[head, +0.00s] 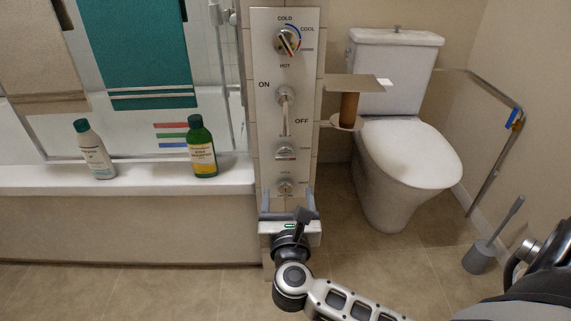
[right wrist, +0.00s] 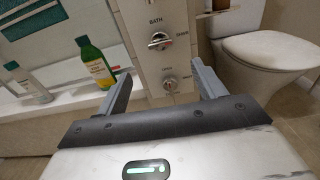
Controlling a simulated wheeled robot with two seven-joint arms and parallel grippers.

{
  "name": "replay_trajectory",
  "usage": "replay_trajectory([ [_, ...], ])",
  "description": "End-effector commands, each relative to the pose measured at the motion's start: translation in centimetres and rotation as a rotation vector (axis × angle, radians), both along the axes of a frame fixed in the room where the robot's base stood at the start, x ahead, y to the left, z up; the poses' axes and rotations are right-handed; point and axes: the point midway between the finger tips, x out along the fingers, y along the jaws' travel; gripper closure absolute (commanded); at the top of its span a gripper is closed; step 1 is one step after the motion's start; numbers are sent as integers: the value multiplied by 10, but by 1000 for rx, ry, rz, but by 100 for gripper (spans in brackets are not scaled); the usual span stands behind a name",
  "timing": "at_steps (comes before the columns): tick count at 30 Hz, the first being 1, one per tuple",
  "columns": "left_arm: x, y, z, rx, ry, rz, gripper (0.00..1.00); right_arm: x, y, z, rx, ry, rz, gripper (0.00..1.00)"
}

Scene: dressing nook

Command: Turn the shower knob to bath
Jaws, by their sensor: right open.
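The shower knob (head: 285,152) is a small metal knob on the tall pale control panel (head: 265,130). It also shows in the right wrist view (right wrist: 158,41), with the word BATH above it and a smaller label at its right. Its bar lies roughly level, toward the right label. My right gripper (head: 287,197) is open and empty in front of the panel, below this knob. In the right wrist view its fingers (right wrist: 161,76) spread on either side of the lowest knob (right wrist: 169,85), apart from the shower knob. My left gripper is not in view.
Above are an on/off lever (head: 285,108) and a temperature dial (head: 287,41). A green bottle (head: 202,152) and a white bottle (head: 96,155) stand on the tub ledge (head: 150,178). A shelf (head: 350,84) juts out right of the panel, near the toilet (head: 405,160).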

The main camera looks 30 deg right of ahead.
Motion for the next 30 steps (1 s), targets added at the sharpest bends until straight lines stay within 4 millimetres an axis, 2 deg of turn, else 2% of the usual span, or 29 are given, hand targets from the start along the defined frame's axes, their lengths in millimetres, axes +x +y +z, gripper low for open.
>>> replay_trajectory([
  [10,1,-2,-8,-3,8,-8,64,62,-39,2,-9,-4,-2,31],
  [18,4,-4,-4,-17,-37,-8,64,106,-66,2,-9,-3,-1,31],
  [24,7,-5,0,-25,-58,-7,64,122,-75,1,-7,0,2,31],
  [30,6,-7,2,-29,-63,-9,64,126,-77,2,-7,1,1,31],
])
